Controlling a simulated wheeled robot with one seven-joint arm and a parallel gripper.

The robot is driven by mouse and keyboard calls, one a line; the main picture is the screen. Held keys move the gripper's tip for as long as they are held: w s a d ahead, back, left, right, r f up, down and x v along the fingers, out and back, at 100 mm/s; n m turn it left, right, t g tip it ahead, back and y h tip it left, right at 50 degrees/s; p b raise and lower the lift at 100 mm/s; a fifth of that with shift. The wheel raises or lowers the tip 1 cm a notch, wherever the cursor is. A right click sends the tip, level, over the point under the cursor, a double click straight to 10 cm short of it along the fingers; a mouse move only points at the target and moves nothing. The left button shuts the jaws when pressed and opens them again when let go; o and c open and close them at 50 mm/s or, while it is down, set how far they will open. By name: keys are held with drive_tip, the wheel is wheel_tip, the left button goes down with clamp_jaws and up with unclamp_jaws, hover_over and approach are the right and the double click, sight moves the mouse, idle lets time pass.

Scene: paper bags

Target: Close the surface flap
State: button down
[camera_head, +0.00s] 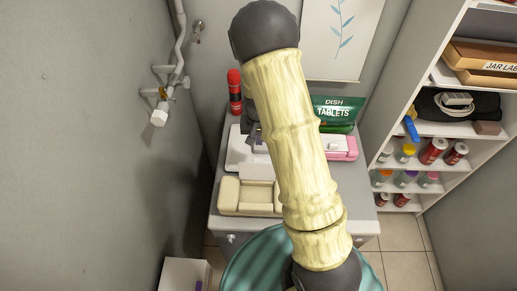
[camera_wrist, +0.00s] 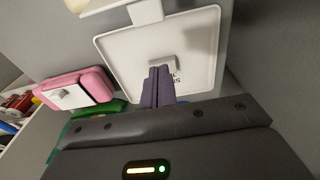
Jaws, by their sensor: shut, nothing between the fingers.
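A white square flap-like panel (camera_wrist: 205,50) with a raised rim fills the upper middle of the wrist view. It has a small grey handle (camera_wrist: 163,62) and lettering that is mostly hidden. In the head view, a white piece (camera_head: 238,150) shows on the cabinet top, partly covered by my arm; I cannot tell its tilt. My gripper (camera_wrist: 158,80) has purple fingers closed together and empty. The fingertips overlap the panel near its handle; I cannot tell whether they touch. In the head view my gripper (camera_head: 257,140) is largely hidden by my arm.
A beige compartment box (camera_head: 230,196) sits at the cabinet's front. A pink-edged case (camera_head: 343,148), a green dish tablets bag (camera_head: 337,112) and a red-topped bottle (camera_head: 234,88) stand nearby. Walls, a pipe (camera_head: 181,50) and shelves (camera_head: 460,120) flank the cabinet.

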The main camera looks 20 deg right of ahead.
sight(257, 169)
drive_tip(key=s+f+p, duration=0.1)
drive_tip(key=s+a+f+p, duration=0.1)
drive_tip(key=s, duration=0.1)
drive_tip(key=shift+s+a+p, duration=0.1)
drive_tip(key=shift+s+p, duration=0.1)
drive_tip(key=shift+p, duration=0.15)
drive_tip(key=shift+w, duration=0.1)
